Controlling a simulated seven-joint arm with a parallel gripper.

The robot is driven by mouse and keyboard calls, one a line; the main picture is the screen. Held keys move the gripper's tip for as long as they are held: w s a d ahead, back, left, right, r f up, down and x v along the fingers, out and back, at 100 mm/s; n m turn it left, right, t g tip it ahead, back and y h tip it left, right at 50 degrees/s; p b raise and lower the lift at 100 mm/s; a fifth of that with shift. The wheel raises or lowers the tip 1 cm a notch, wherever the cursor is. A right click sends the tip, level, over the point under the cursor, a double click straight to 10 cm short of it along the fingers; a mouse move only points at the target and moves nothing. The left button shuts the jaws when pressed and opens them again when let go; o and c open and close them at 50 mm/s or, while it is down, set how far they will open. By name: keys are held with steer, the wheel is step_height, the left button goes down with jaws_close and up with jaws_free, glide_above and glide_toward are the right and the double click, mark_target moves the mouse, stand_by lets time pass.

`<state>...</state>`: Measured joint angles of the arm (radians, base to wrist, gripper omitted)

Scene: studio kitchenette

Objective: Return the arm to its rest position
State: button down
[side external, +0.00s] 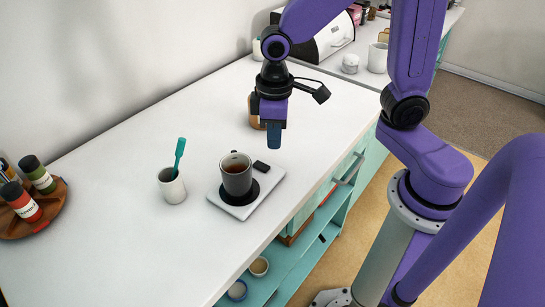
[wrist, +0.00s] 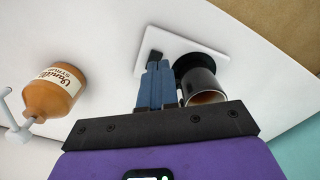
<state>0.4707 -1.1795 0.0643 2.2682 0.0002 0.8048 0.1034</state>
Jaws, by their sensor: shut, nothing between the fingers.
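My gripper (side external: 274,146) is shut and empty in the side external view. It hangs pointing down above the white counter, behind and a little right of a dark grey mug. In the wrist view my gripper's blue fingers (wrist: 158,68) are together and partly cover the view of the mug and a white tray. The mug (side external: 236,178) holds brown liquid and stands upright on a black disc on the white tray (side external: 238,210). It also shows in the wrist view (wrist: 201,82).
A small black object (side external: 261,167) lies at the tray's back corner. A white cup (side external: 172,188) with a teal stick stands left of the tray. An orange-brown syrup bottle (wrist: 52,92) stands near my gripper. A wooden rack (side external: 45,215) with jars sits far left. The counter's middle is clear.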

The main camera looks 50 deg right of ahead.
steer(key=s+d+r+n, duration=0.1)
steer(key=s+d+n, duration=0.1)
steer(key=s, duration=0.5)
steer(key=s+d+r+n, duration=0.1)
steer(key=s+d+n, duration=0.2)
steer(key=s, duration=0.5)
steer(key=shift+s+d+r+n, duration=0.15)
steer(key=shift+d+r+n, duration=0.1)
steer(key=shift+r+n, duration=0.1)
step_height(320, 180, up, 4)
steer(key=m, duration=1.2)
glide_above(258, 164)
steer(key=shift+f, duration=0.15)
step_height(258, 164, down, 14)
steer(key=shift+f, duration=0.1)
